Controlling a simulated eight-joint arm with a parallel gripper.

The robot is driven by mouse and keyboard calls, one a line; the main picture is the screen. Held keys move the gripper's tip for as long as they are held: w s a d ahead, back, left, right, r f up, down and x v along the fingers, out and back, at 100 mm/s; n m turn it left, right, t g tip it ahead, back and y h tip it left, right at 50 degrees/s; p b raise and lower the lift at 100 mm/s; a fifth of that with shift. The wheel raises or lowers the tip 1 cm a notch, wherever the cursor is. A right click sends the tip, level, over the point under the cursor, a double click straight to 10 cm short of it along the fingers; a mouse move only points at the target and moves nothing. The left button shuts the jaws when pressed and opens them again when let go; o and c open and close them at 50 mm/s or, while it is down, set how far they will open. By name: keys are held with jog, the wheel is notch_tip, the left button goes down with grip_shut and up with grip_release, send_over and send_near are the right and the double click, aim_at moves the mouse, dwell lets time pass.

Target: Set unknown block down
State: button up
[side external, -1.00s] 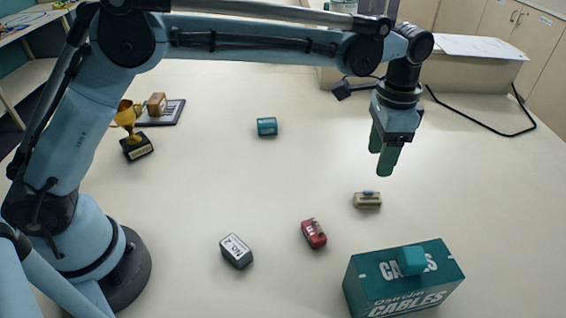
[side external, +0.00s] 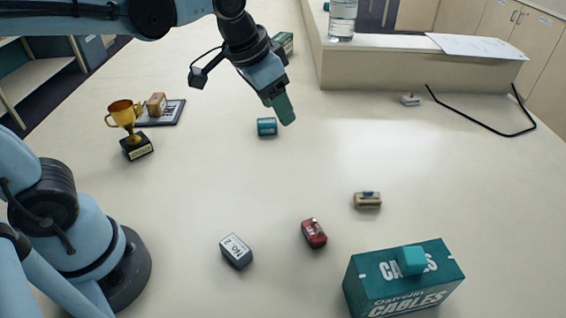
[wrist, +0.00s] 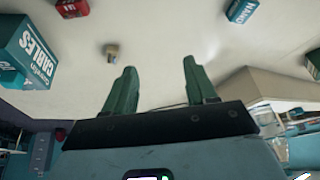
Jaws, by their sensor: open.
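Which block is the unknown one I cannot tell. My gripper (side external: 282,108) is tilted and appears close to a small teal block (side external: 267,127) in the side view; the gap in depth is unclear. In the wrist view my gripper (wrist: 159,68) has its two green fingers apart with nothing between them. A teal block (wrist: 241,10) shows there at the top right. A teal cube (side external: 411,261) sits on the cables box.
The teal cables box (side external: 378,291) stands at the front right. A gold trophy (side external: 125,113) and a dark board (side external: 165,111) with a brown cube (side external: 156,104) are at the left. A raised ledge (side external: 410,70) holds a clear bottle (side external: 341,20). The table's middle is clear.

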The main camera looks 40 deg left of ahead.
jog(key=s+a+f+n+t, duration=0.2)
jog(key=s+a+f+n, duration=0.1)
jog(key=s, duration=0.4)
jog(key=a+f, duration=0.1)
jog(key=a, duration=0.1)
jog(key=shift+s+a+f+t+y, duration=0.25)
jog(key=shift+a+f+t+y, duration=0.05)
jog(key=shift+a+f+y, duration=0.1)
jog(key=shift+r, duration=0.1)
dwell(0.6)
